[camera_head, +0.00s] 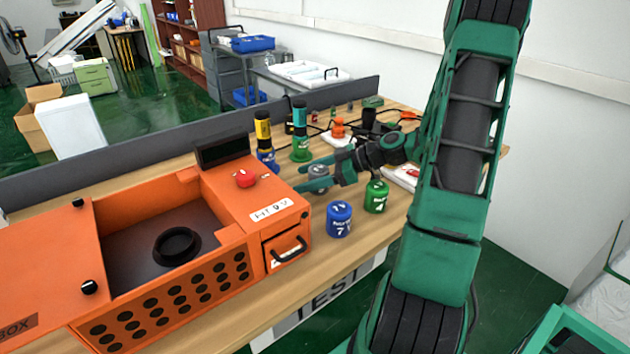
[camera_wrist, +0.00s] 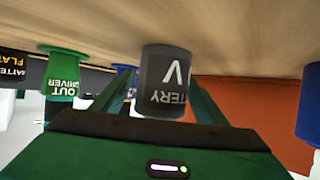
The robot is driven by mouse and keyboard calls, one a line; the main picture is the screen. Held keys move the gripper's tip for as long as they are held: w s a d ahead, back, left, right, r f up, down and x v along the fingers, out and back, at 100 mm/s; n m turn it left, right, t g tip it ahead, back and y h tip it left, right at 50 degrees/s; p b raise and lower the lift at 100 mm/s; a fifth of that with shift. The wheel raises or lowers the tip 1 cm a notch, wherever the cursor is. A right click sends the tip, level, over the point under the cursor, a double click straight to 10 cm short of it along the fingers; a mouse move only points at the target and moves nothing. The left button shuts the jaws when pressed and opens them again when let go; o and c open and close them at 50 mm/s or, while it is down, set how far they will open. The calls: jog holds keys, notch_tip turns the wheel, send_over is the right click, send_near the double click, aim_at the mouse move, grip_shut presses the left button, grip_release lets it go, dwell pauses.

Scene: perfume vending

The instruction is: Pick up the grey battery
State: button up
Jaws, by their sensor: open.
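The grey battery (camera_wrist: 165,78) is a dark grey cylinder with white lettering, standing on the wooden table. The wrist view shows the scene upside down, with the tabletop along the top. My gripper (camera_wrist: 158,90) is open, with one green finger on each side of the battery. Whether either finger touches it I cannot tell. In the head view the battery (camera_head: 318,170) is a small grey shape between the two fingers of my gripper (camera_head: 306,178), partly hidden by them. My gripper lies low and nearly level with the table.
A blue canister (camera_head: 339,219) and a green canister (camera_head: 376,197) stand close in front of my gripper. The orange box (camera_head: 215,215) is at its left. Green (camera_head: 301,140) and blue-yellow (camera_head: 264,140) holders stand behind. A grey partition (camera_head: 210,134) runs along the back.

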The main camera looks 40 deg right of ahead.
jog(key=shift+w+f, duration=0.1)
jog(key=c, duration=1.4)
notch_tip(320, 180, up, 10)
jog(key=shift+r, duration=0.1)
